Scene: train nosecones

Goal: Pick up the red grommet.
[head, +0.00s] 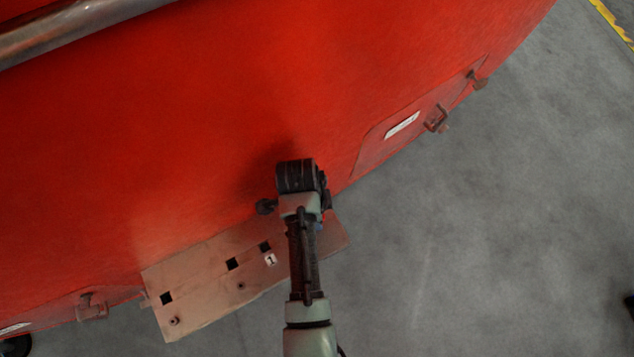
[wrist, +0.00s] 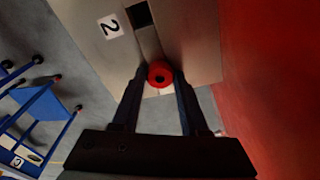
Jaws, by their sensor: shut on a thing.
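The red grommet (wrist: 160,74) is a small round ring with a dark centre hole. In the wrist view it sits between the two fingertips of my gripper (wrist: 159,78), which is shut on it. Behind it is a tan board (wrist: 90,40) with a dark square hole and a label "2". I cannot tell whether the grommet touches the board. In the head view my arm reaches over the board (head: 200,290), and my gripper's fingers and the grommet are hidden behind the wrist.
The large red nosecone (head: 150,130) rises behind the board, and its red surface fills the right of the wrist view. A blue-framed cart (wrist: 45,110) stands on the grey floor at the left. Open floor (head: 500,220) lies right of my arm.

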